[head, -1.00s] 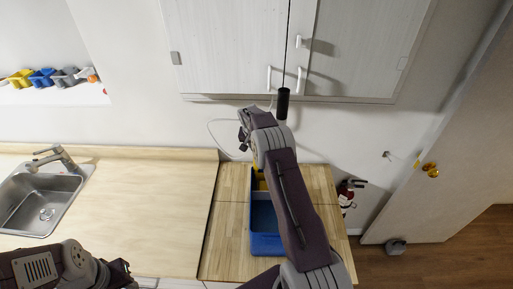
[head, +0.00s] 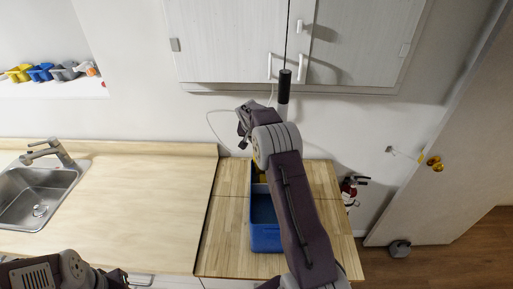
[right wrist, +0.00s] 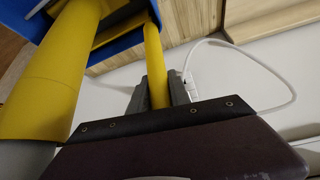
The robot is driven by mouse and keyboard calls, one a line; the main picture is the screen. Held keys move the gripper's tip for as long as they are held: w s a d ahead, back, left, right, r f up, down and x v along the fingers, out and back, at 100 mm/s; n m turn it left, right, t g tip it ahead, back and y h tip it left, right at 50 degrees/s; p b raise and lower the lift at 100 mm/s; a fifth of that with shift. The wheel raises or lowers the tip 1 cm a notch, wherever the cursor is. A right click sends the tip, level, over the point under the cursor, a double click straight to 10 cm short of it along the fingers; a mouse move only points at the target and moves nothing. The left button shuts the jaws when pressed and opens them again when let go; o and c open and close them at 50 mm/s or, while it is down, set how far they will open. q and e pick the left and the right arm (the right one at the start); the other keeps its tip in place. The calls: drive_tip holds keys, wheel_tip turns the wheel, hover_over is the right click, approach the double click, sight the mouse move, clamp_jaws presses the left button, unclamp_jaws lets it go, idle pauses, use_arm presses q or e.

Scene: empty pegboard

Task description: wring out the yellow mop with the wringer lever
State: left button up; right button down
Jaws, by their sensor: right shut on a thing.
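The blue mop bucket (head: 266,239) stands on the wooden counter, with a little yellow (head: 258,178) showing at its back beside my right arm. My right gripper (head: 243,128) is behind the bucket, near the wall. In the right wrist view my right gripper (right wrist: 160,96) is shut on a yellow bar, the wringer lever (right wrist: 154,58). A thick yellow tubular part (right wrist: 52,85) and the blue bucket (right wrist: 130,38) lie at the left there. The mop head cannot be made out. My left gripper (head: 118,279) is at the bottom left; its fingers are not clear.
A black grip on an upright pole (head: 284,88) rises behind my right arm, in front of the cabinet (head: 240,45). A sink (head: 35,195) is at the left. A fire extinguisher (head: 350,190) stands right of the counter. The counter between sink and bucket is clear.

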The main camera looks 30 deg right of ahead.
drive_tip(key=shift+f, duration=0.1)
drive_tip(key=c, duration=1.3)
unclamp_jaws()
drive_tip(key=shift+o, duration=0.5)
drive_tip(key=shift+w+d, duration=0.2)
drive_tip(key=shift+d, duration=0.05)
drive_tip(key=b+v, duration=0.2)
drive_tip(key=v, duration=0.7)
drive_tip(key=shift+b, duration=0.4)
